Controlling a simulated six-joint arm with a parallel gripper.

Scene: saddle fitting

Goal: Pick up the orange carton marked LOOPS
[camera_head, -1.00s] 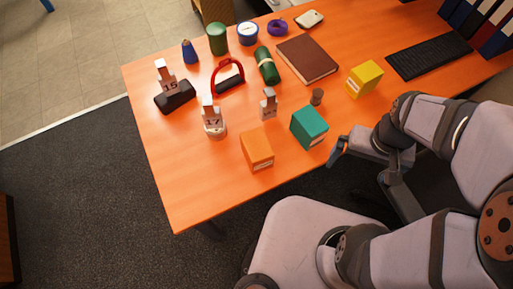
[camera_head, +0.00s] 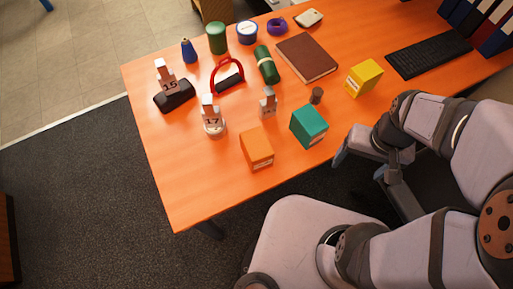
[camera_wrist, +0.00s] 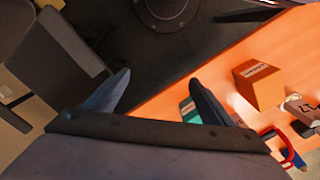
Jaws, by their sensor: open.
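The orange carton (camera_head: 257,149) stands on the near part of the orange table, left of a teal carton (camera_head: 309,126). Its label is too small to read in the head view. In the wrist view the orange carton (camera_wrist: 262,86) is at the right, with a pale label whose print I cannot read for sure. My gripper (camera_head: 360,164) is at the table's front edge, right of both cartons and apart from the orange one. In the wrist view my gripper (camera_wrist: 160,82) has its fingers spread with nothing between them. The teal carton (camera_wrist: 189,112) is partly hidden behind one finger.
A yellow carton (camera_head: 363,78), a small brown cylinder (camera_head: 317,96) and numbered clips (camera_head: 213,118) stand around on the table. A red-handled item (camera_head: 228,77), a green roll (camera_head: 267,65) and a brown book (camera_head: 307,58) lie farther back. The table's front left corner is bare.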

